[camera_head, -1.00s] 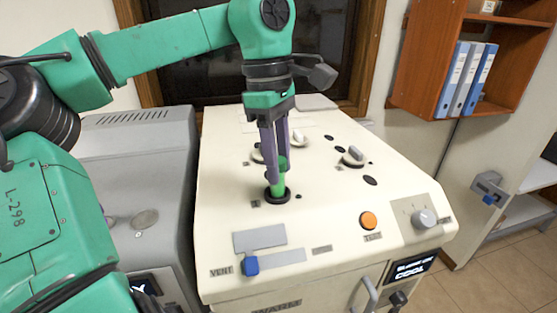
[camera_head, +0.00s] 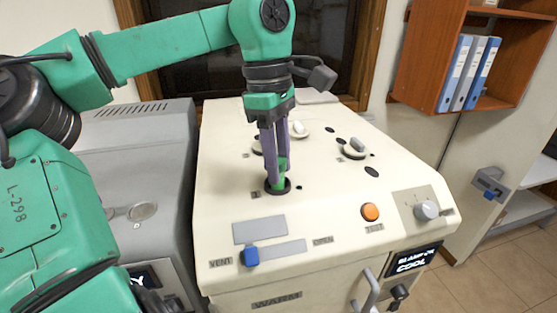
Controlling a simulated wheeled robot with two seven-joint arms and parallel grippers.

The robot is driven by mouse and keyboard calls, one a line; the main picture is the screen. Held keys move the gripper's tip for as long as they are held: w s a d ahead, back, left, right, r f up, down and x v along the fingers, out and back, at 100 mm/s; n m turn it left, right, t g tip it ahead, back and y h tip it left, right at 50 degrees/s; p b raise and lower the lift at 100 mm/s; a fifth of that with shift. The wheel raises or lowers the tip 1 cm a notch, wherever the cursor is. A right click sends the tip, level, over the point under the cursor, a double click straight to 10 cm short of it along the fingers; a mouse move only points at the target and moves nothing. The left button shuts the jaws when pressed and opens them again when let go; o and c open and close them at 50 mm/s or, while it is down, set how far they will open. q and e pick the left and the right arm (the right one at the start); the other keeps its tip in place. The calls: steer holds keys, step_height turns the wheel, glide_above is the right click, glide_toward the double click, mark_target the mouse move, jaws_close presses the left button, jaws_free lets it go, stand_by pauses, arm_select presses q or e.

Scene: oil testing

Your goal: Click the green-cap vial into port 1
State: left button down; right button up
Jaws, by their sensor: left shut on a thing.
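My left gripper (camera_head: 275,178) points straight down over the cream machine (camera_head: 330,205), its purple fingers shut on the green-cap vial (camera_head: 282,183). Only a bit of green shows between and beside the fingertips. The vial stands upright at the black-ringed port (camera_head: 277,188) at the front left of the machine top, which I take as port 1. The fingers hide much of the vial, and I cannot tell how deep it sits. My right gripper is not in view.
A grey machine (camera_head: 165,170) stands close on the left.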

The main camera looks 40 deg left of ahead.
arm_select(q)
steer(key=shift+f, duration=0.5)
stand_by(0.5)
steer(key=shift+c, duration=2.2)
jaws_free()
steer(key=shift+r, duration=0.1)
steer(key=r, duration=0.5)
steer(key=a+r, duration=0.1)
steer(key=r, duration=0.2)
steer(key=shift+r+b, duration=0.15)
steer(key=shift+b, duration=0.15)
step_height(320, 180, up, 6)
steer(key=p, duration=0.2)
steer(key=shift+s+a, duration=0.15)
steer(key=shift+a, duration=0.25)
